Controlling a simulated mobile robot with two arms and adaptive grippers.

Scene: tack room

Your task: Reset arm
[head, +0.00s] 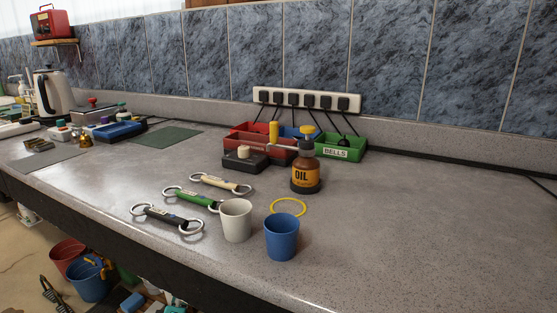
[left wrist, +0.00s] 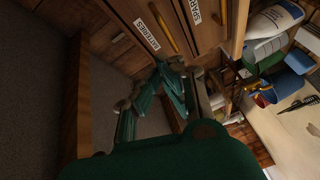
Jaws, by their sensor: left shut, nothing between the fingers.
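My left gripper (left wrist: 168,68) shows in the left wrist view, its green fingers shut with nothing between them. It is in front of wooden drawers with white labels, one reading BATTERIES (left wrist: 147,34). I cannot tell whether it touches them. Neither gripper shows in the head view. My right gripper is in no view.
The speckled counter (head: 420,230) holds a white cup (head: 236,220), a blue cup (head: 282,238), an oil bottle (head: 305,176), several snaffle-like bits (head: 168,218), red bins (head: 250,138) and a green BELLS bin (head: 340,148). Its right side is clear. Buckets (head: 88,282) stand below left.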

